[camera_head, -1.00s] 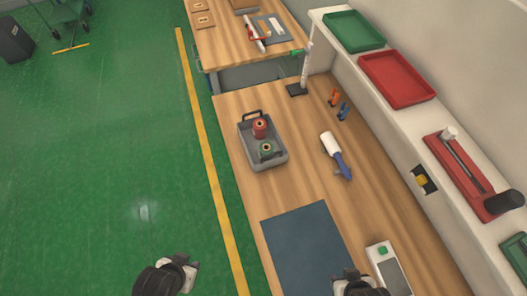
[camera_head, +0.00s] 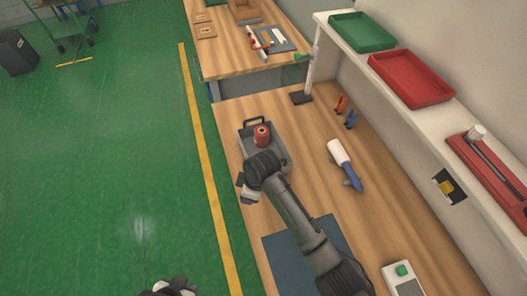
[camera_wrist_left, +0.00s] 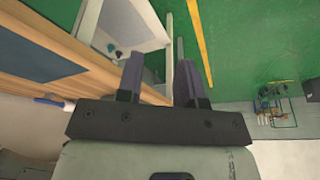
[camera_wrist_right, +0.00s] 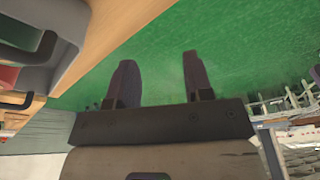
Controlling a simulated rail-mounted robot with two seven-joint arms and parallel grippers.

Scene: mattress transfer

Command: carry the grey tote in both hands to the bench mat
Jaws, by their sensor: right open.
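The grey tote (camera_head: 244,138) stands on the near wooden bench by its left edge, its dark handle at the far end. A red spool (camera_head: 262,135) stands in it; my right arm hides the tote's near part. My right gripper (camera_head: 247,190) is at the tote's near left corner, by the bench edge. Its fingers are apart and empty in the right wrist view (camera_wrist_right: 158,85), where the tote (camera_wrist_right: 45,50) shows at the left. My left gripper (camera_head: 184,288) is low over the floor; its fingers are apart in the left wrist view (camera_wrist_left: 162,80). The blue-grey mat (camera_head: 284,255) is partly behind my right arm.
A white-and-blue roller (camera_head: 342,160) lies right of the tote. A white device with a green button (camera_head: 403,272) is at the near right. A shelf with green (camera_head: 362,32) and red trays (camera_head: 411,78) runs along the right.

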